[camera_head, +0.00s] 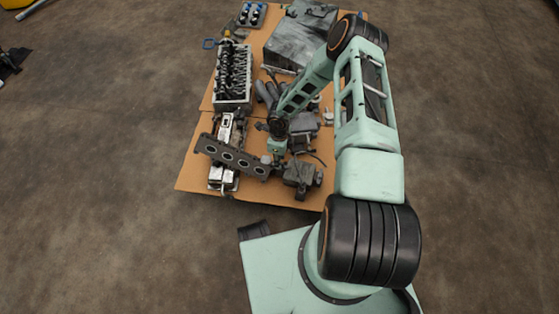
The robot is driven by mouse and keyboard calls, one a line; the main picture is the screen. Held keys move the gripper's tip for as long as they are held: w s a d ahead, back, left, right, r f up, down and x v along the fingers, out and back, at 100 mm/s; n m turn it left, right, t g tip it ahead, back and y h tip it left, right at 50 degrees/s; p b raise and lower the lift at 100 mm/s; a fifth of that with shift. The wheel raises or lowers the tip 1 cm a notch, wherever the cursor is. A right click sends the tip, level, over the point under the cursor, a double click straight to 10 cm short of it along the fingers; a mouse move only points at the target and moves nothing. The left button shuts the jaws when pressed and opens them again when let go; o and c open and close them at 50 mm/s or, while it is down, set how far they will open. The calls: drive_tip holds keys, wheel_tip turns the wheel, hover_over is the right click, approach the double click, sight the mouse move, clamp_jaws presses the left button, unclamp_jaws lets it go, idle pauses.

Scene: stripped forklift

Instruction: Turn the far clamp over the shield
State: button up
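A long dark plate with several round holes (232,157) lies aslant across a pale metal part (225,128) on the cardboard. Which part is the shield, and which is the far clamp, I cannot tell at this size. My gripper (277,153) points down just beyond the right end of the dark plate, among dark metal parts. Its fingers are too small and partly hidden, so I cannot tell whether they are open or touch anything.
An engine head (233,77) stands behind on the cardboard sheet (193,180). A large grey metal housing (296,42) lies at the back, and a dark block (301,174) sits right of the plate. My arm covers the right side.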

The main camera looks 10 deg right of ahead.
wheel_tip(320, 180, up, 11)
drive_tip(key=shift+f, duration=0.15)
idle(0.6)
